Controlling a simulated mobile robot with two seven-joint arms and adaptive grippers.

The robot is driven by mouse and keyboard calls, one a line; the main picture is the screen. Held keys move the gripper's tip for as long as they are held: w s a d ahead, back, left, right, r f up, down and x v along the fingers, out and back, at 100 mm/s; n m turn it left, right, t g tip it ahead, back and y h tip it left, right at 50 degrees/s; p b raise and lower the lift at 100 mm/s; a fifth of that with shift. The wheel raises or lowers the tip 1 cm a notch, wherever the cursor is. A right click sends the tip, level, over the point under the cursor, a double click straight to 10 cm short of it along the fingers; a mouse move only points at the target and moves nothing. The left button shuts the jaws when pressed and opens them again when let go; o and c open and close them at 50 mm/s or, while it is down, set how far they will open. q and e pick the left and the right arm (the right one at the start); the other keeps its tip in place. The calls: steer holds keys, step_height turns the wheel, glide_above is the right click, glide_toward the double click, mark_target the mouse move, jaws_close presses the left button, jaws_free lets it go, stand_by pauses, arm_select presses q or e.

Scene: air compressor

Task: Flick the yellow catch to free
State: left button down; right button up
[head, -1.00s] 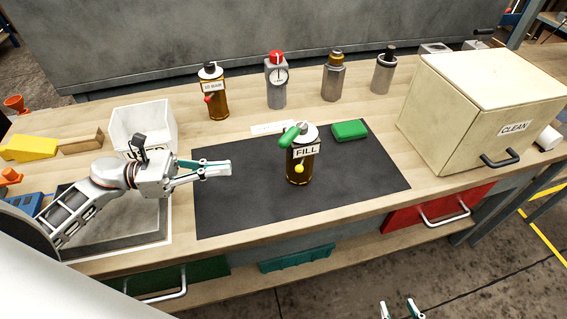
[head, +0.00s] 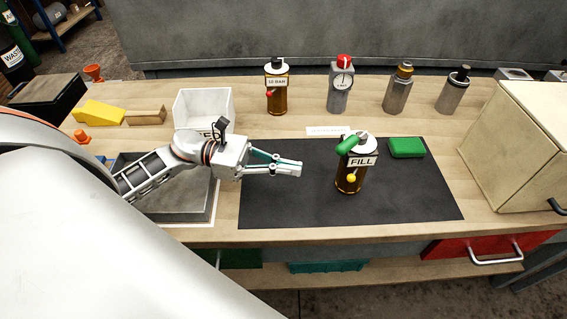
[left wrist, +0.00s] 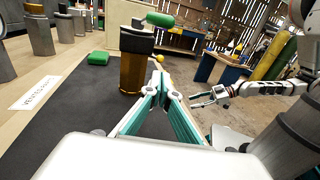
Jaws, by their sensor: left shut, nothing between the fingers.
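The amber bottle labelled FILL (head: 350,182) stands upright on the black mat, with a green lever at its top (head: 347,146). The yellow catch (head: 351,178) is a small round knob low on its front; it also shows in the left wrist view (left wrist: 161,58), at the bottle's right side. My left gripper (head: 299,169) is shut and empty, to the left of the bottle and apart from it, pointing towards it. In the left wrist view its fingertips (left wrist: 160,90) meet just below the catch in the picture. My right gripper (left wrist: 192,102) shows at the right of the left wrist view, fingers spread.
A green block (head: 406,148) lies on the black mat (head: 290,208) behind the bottle. A white bin (head: 203,106) stands behind my left gripper. Several bottles and canisters (head: 340,90) line the back. A cream box (head: 520,150) is at the right. The mat's front is clear.

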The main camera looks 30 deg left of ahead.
arm_select(q)
steer(key=p, duration=0.2)
glide_toward(354, 173)
steer(key=d, duration=0.5)
steer(key=shift+w+d+f, duration=0.25)
steer(key=shift+w, duration=0.1)
steer(key=shift+d, duration=0.1)
